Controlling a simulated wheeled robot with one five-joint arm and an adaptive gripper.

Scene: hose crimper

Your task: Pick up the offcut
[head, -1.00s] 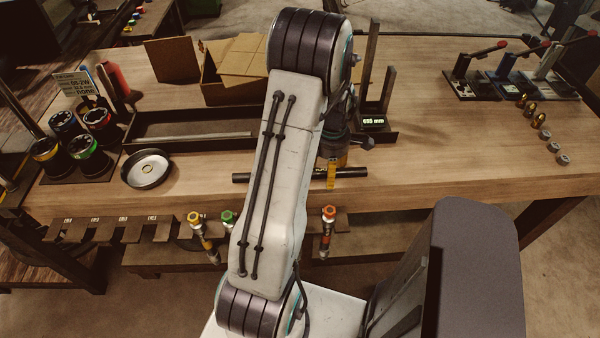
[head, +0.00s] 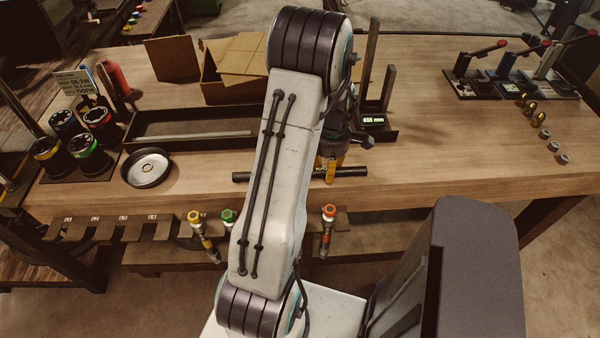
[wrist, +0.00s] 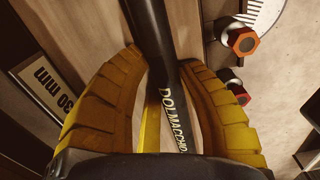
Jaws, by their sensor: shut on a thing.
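The offcut is a short black hose piece (head: 350,171) lying crosswise near the front edge of the workbench, partly hidden behind my arm in the head view. In the wrist view the hose (wrist: 153,38) runs between my yellow fingers, with pale lettering along its side. My gripper (wrist: 163,62) is shut on it, one finger on each side. In the head view a yellow finger (head: 331,170) shows at the hose, just right of my arm. I cannot tell whether the hose is clear of the bench top.
A long dark tray (head: 190,145) and a round dish (head: 147,168) lie to the left. A small display stand (head: 374,122) is close behind the gripper. Hose ends with coloured fittings (head: 328,213) hang below the front edge.

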